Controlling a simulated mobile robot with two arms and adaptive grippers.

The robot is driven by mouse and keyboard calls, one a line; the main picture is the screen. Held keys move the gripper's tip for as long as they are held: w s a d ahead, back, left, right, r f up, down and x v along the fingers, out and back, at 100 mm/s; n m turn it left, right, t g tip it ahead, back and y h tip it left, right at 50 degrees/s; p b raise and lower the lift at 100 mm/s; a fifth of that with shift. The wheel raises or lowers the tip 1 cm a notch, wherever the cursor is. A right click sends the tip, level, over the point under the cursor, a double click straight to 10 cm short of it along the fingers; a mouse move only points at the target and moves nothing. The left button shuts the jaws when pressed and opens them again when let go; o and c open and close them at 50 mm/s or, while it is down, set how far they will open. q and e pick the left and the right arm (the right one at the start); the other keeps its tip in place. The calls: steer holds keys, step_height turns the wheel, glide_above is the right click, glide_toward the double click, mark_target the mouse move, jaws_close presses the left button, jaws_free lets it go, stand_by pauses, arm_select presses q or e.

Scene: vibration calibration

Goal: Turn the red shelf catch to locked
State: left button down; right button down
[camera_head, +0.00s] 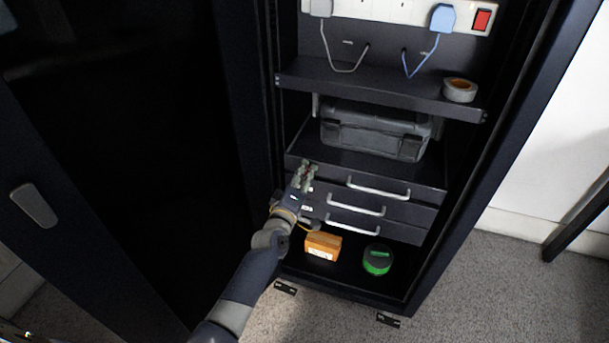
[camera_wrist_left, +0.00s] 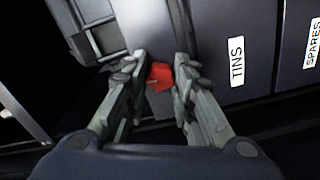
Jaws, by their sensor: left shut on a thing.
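The red shelf catch (camera_wrist_left: 160,77) shows in the left wrist view between the fingertips of my left gripper (camera_wrist_left: 155,85). The gripper is shut on it, at the front of the cabinet beside a drawer front labelled TINS (camera_wrist_left: 237,62). In the head view my left gripper (camera_head: 305,172) reaches to the left end of the top drawer, and only a speck of red shows between its fingers. The fingers hide much of the catch, and I cannot tell which way it is turned. My right gripper is not in view.
Drawers with silver handles (camera_head: 378,187) lie right of my gripper. A grey case (camera_head: 375,132) sits above them. An orange box (camera_head: 323,246) and a green-and-black round thing (camera_head: 377,259) stand below. A tape roll (camera_head: 459,90) is on the upper shelf (camera_head: 385,88). The dark cabinet door stands open at left.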

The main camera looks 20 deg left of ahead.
arm_select(q)
steer(key=shift+n, duration=0.6)
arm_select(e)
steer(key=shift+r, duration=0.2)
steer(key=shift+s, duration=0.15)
arm_select(q)
steer(key=c, duration=1.3)
jaws_free()
steer(key=shift+s, duration=0.1)
steer(key=s, duration=1.2)
steer(key=shift+a, duration=0.2)
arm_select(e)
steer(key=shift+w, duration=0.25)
